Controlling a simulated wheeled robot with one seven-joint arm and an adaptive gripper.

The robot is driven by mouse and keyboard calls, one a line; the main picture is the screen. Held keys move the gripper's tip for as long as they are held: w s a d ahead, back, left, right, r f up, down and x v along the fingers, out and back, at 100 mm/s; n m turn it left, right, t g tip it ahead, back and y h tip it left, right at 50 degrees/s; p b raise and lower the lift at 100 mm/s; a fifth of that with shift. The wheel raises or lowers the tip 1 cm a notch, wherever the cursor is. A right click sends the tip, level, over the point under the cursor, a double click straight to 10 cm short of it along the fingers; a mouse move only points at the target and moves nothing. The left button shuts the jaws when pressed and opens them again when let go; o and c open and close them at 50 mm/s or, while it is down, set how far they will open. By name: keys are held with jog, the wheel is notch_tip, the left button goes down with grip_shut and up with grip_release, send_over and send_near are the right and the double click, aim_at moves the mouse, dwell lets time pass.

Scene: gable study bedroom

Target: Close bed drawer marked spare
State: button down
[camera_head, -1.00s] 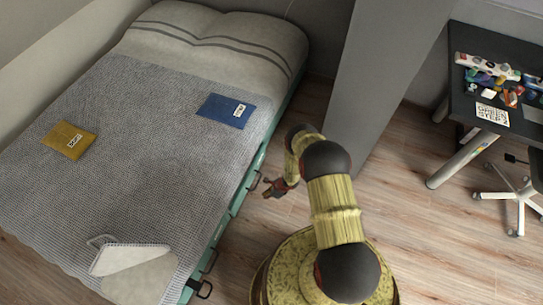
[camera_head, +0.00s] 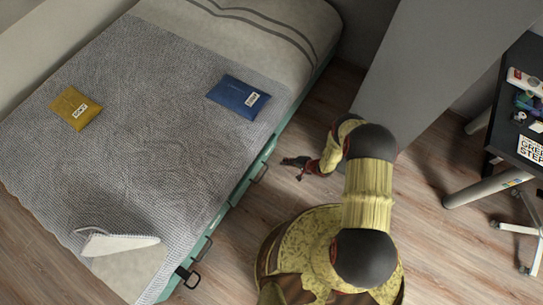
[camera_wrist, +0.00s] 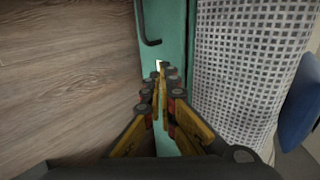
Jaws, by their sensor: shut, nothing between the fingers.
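The bed's green side (camera_head: 234,192) carries drawer fronts with dark handles. One handle (camera_head: 261,173) is near my gripper and another (camera_head: 190,279) is toward the bed's foot. No readable "spare" mark shows, so I cannot tell which drawer is which. My gripper (camera_head: 287,161) is shut and empty, beside the bed over the floor, pointing at the green side. In the wrist view my fingertips (camera_wrist: 162,68) are together in front of the green panel (camera_wrist: 166,22), near a small pale patch. A dark handle (camera_wrist: 150,41) is just above them. Contact cannot be told.
A grey blanket (camera_head: 150,95) on the bed holds a blue packet (camera_head: 239,97) and a yellow packet (camera_head: 76,108). A grey pillar (camera_head: 425,70) stands behind my arm. A dark desk (camera_head: 500,140) is at right.

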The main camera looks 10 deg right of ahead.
aim_at(263, 157)
jog(key=shift+w+a+r+b+x, duration=0.3)
jog(key=shift+b+x, duration=0.7)
jog(key=shift+x, duration=1.15)
jog(key=shift+w+a+r+b+x, duration=0.1)
jog(key=shift+a+r+b+x, duration=0.2)
jog(key=shift+b+x, duration=1.3)
jog(key=shift+w+a+r+b+x, duration=0.2)
jog(key=shift+r+b+x, duration=0.25)
jog(key=shift+x, duration=2.25)
